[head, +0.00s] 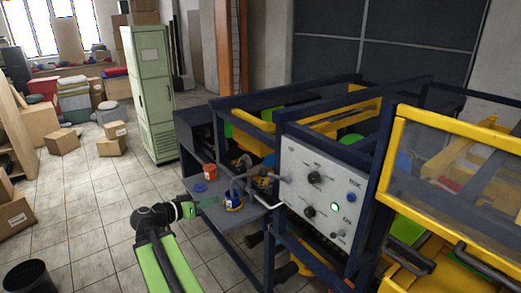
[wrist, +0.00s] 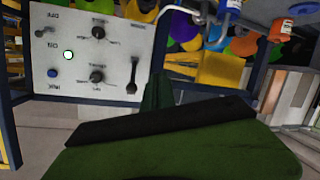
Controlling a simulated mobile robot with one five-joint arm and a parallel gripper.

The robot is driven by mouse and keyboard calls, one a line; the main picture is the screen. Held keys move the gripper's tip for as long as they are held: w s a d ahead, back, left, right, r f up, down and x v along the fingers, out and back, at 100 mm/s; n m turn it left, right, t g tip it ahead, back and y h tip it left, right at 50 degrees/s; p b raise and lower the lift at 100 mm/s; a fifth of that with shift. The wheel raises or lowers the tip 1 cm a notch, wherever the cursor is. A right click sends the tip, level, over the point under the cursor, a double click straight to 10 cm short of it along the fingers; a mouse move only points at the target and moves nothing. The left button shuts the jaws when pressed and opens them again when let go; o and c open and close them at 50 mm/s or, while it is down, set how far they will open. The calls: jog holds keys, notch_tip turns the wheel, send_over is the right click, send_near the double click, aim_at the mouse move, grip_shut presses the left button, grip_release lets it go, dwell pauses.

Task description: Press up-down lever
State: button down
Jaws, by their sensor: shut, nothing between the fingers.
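The white control panel (head: 322,190) stands on the blue machine frame in the head view. In the wrist view the panel (wrist: 85,48) appears upside down at the upper left. A dark lever (wrist: 132,76) is on its right side there, beside a black knob (wrist: 97,77). A small switch (wrist: 41,32) is near the panel's left edge. I cannot tell from the labels which one is the up-down lever. My gripper (head: 206,203) is left of the panel, apart from it, shut and empty. Its green fingers (wrist: 160,92) show in the wrist view.
A grey shelf (head: 240,218) in front of the machine holds an orange jar (head: 209,171) and a blue container (head: 233,202). A bent pipe (head: 262,176) lies between shelf and panel. A yellow-framed guard (head: 455,128) is at right. Tiled floor (head: 85,215) is open at left.

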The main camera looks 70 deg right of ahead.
jog(key=s+d+r+m+g+h+p, duration=0.1)
jog(key=s+d+r+m, duration=0.1)
jog(key=r, duration=0.4)
jog(key=s+d+r+m+g+h, duration=0.1)
jog(key=s+d+r+m+g, duration=0.1)
jog(key=s+d+r, duration=0.2)
jog(key=shift+s+d+r+g+h+p, duration=0.15)
jog(key=shift+s+r+g+h+p, duration=0.2)
jog(key=shift+s+r, duration=0.6)
jog(key=p, duration=0.1)
send_over(260, 172)
jog(key=d, duration=0.1)
jog(key=shift+w+d+r, duration=0.1)
jog(key=shift+d+r, duration=0.05)
jog(key=shift+r, duration=0.25)
jog(key=f+b, duration=0.3)
jog(key=shift+a+f, duration=0.15)
jog(key=shift+a, duration=0.2)
jog(key=shift+a+f+b, duration=0.3)
jog(key=shift+f+b, duration=0.05)
jog(key=shift+b, duration=0.1)
